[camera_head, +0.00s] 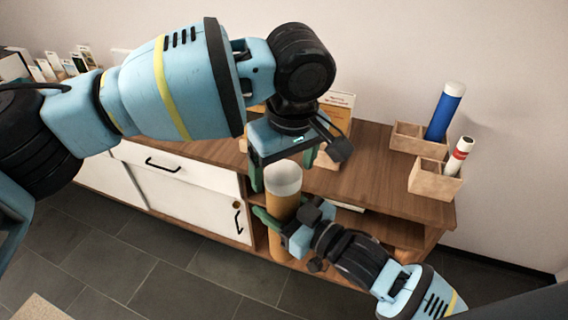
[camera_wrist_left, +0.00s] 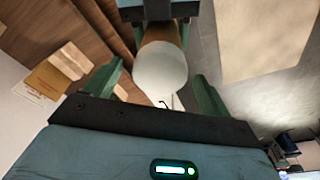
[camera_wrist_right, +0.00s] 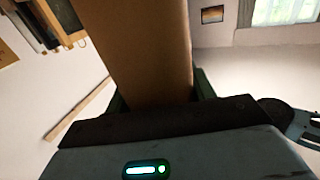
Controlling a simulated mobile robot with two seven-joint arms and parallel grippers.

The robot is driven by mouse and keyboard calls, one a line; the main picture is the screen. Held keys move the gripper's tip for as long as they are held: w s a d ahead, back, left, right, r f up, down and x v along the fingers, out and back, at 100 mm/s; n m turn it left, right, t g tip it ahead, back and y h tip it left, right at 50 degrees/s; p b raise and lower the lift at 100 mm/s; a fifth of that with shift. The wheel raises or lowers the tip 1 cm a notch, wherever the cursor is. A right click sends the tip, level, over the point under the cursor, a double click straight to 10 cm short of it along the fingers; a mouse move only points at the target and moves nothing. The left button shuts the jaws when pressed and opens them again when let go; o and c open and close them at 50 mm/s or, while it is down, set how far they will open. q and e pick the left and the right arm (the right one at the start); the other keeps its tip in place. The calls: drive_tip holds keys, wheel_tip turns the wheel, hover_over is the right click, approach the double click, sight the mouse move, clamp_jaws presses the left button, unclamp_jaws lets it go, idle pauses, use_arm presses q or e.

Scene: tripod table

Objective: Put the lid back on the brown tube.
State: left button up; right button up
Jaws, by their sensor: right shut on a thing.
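The brown tube (camera_head: 281,212) stands roughly upright in front of the cabinet, with a white lid (camera_head: 284,178) at its top end. My right gripper (camera_head: 276,224) is shut on the tube's side below the lid; the tube's brown wall (camera_wrist_right: 145,50) fills the space between its fingers in the right wrist view. My left gripper (camera_head: 287,170) is above, pointing down at the lid. In the left wrist view its fingers stand apart on both sides of the white lid (camera_wrist_left: 160,70), with gaps. The lid lines up with the tube; whether it is fully seated cannot be told.
The wooden cabinet top (camera_head: 375,180) is behind the tube. Two wooden holders stand at its right, one with a blue tube (camera_head: 445,112), one with a white-and-red tube (camera_head: 458,157). A card (camera_head: 340,103) stands behind my left gripper. Floor is free in front.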

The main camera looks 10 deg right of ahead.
use_arm(q)
wheel_tip(320, 180, up, 12)
drive_tip(key=s, duration=0.1)
drive_tip(key=shift+s+d, duration=0.35)
drive_tip(key=shift+d, duration=0.05)
drive_tip(key=shift+f, duration=0.1)
idle(0.7)
